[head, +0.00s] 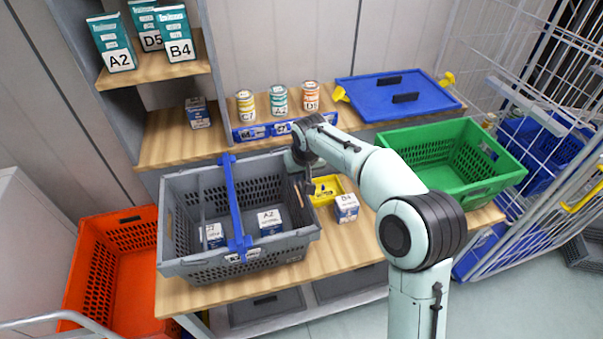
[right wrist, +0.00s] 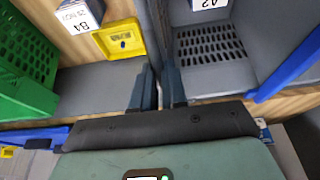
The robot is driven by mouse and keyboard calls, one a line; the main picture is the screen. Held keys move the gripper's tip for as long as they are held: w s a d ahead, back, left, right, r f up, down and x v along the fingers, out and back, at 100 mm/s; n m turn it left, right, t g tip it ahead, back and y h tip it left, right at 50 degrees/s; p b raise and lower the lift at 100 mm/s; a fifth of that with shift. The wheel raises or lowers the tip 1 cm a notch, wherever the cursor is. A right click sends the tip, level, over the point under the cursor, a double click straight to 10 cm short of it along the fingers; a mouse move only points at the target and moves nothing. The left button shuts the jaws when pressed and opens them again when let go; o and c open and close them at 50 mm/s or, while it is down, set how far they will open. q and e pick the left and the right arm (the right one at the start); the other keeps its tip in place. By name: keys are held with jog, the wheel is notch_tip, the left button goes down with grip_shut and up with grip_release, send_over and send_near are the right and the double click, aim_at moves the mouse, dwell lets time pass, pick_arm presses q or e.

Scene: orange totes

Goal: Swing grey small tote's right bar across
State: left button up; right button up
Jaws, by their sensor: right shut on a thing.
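The grey small tote (head: 180,258) stands on the wooden table in the head view. One blue bar (head: 233,205) lies across its open top, from back rim to front rim. That bar also shows at the right of the right wrist view (right wrist: 288,72). My right gripper (head: 302,187) is at the tote's right side. In the right wrist view its dark fingers (right wrist: 159,88) are close together, shut at the tote's right edge. I cannot make out a separate bar between them. Small boxes sit inside the tote. My left gripper is not in view.
A yellow bin (head: 326,189) and a white-blue box (head: 346,207) are right of the grey tote. A green tote (head: 497,181) is farther right, an orange tote (head: 112,285) at left. Cans and a blue lid (head: 372,96) are on the shelf behind.

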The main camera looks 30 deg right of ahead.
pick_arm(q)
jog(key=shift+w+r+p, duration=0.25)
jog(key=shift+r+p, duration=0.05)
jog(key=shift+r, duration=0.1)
pick_arm(e)
jog(key=shift+w+a+r, duration=0.1)
jog(key=shift+a+r, duration=0.35)
jog(key=shift+a, duration=0.2)
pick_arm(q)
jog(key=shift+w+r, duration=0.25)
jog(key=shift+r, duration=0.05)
pick_arm(e)
jog(key=shift+w+a+r, duration=0.1)
jog(key=shift+a+r, duration=0.05)
jog(key=shift+a, duration=0.25)
jog(key=shift+w+a+r, duration=0.1)
jog(key=shift+a+r, duration=0.05)
jog(key=shift+a, duration=0.25)
jog(key=shift+w+a+p, duration=0.1)
jog(key=shift+a+p, duration=0.2)
jog(key=shift+a, duration=0.4)
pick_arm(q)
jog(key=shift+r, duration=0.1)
